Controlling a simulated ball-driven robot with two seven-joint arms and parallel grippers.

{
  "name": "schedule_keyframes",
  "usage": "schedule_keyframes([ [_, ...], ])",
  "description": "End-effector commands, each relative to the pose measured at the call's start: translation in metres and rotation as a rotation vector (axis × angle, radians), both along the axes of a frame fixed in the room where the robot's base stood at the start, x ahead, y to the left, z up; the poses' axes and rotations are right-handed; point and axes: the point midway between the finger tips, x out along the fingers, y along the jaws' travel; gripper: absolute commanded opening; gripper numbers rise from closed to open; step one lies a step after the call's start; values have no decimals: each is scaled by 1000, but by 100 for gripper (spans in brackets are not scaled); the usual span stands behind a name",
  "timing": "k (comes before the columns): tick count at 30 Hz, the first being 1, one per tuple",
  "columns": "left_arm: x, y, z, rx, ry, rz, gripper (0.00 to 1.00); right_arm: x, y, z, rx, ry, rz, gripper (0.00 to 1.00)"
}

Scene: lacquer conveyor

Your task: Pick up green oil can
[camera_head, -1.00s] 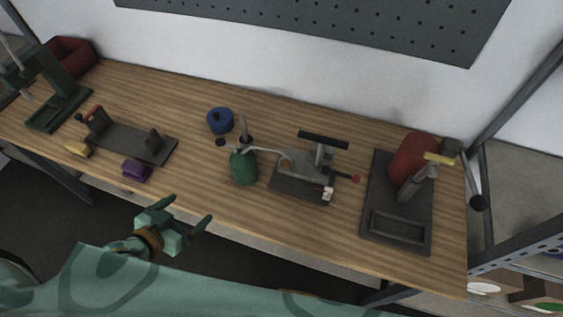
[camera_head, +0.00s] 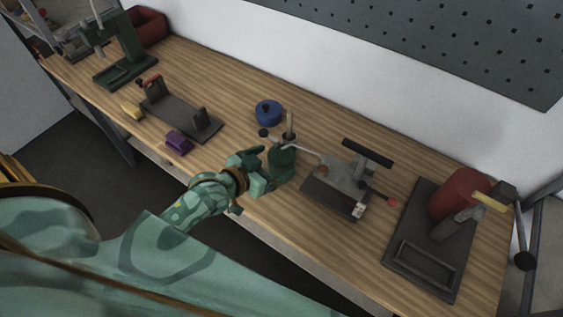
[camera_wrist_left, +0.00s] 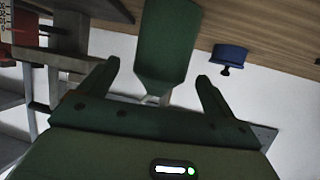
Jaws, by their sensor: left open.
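The green oil can (camera_head: 283,160) stands upright on the wooden bench, its long thin spout pointing right toward a grey bench tool. My left gripper (camera_head: 275,166) is open right at the can, with its fingers reaching toward the can's near side. In the left wrist view, the green can (camera_wrist_left: 168,42) appears between and just beyond the open fingertips of my left gripper (camera_wrist_left: 160,72). I cannot tell whether the fingers touch it. My right gripper is not in view.
A blue round pot (camera_head: 268,113) stands behind the can. A grey tool with a black handle (camera_head: 340,185) is close on the right. A purple block (camera_head: 178,142) and a dark fixture (camera_head: 185,115) are left. A red cylinder (camera_head: 455,196) stands far right on a dark base.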

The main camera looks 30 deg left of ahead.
Motion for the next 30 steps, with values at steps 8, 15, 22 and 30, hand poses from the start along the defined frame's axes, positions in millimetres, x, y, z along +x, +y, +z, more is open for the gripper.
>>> schedule_keyframes([
  [8,32,-9,-19,0,0,0,90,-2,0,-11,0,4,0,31],
  [15,32,-9,-19,1,1,0,84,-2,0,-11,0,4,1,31],
  [22,33,-8,-18,1,-1,1,35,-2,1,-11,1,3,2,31],
  [30,32,-8,-16,1,-1,1,30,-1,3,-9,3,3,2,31],
])
